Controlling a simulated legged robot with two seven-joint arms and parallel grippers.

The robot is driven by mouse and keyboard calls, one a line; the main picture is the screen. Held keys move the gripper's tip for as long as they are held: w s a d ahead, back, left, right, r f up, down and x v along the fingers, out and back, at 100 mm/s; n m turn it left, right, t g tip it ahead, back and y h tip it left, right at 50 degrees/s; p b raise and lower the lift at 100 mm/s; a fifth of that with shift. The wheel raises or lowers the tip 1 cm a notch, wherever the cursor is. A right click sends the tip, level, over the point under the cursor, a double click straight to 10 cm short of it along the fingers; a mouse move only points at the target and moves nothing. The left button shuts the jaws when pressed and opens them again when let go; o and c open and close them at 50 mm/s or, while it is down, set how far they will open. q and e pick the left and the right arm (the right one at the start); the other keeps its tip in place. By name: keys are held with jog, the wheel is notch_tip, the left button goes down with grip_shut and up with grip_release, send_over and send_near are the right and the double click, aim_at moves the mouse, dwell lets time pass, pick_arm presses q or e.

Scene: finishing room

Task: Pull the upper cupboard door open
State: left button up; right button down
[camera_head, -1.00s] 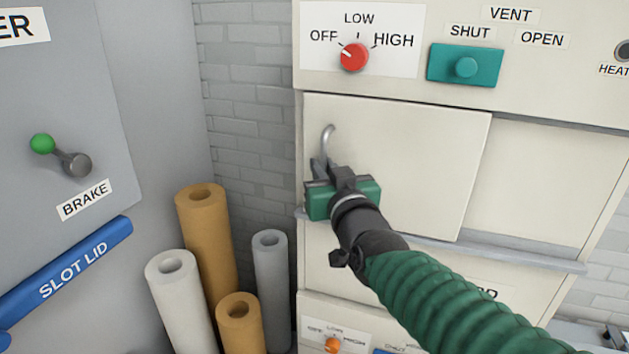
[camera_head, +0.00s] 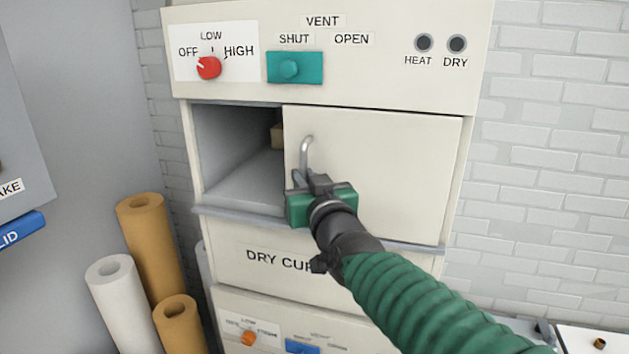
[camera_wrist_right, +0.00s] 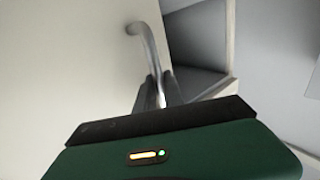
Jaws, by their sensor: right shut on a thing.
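The upper cupboard door (camera_head: 385,165) is a cream sliding panel that now covers the right part of the opening. The left part of the opening (camera_head: 240,155) is uncovered and shows a grey interior with a small tan object (camera_head: 277,136) partly behind the door. A curved metal handle (camera_head: 306,150) stands at the door's left edge. My right gripper (camera_head: 299,180) is shut on the lower part of this handle. The right wrist view shows the handle (camera_wrist_right: 148,50) running down between the fingers (camera_wrist_right: 158,92). My left gripper is not in view.
Above the door are a red knob (camera_head: 209,68) and a teal vent slider (camera_head: 295,67) at SHUT. A grey ledge (camera_head: 415,247) runs below the door. Several paper rolls (camera_head: 150,235) stand at lower left. A brick wall is at right.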

jog(key=shift+f, duration=0.15)
jog(key=c, duration=1.7)
grip_release()
jog(key=shift+d, duration=0.35)
jog(key=shift+a, duration=0.15)
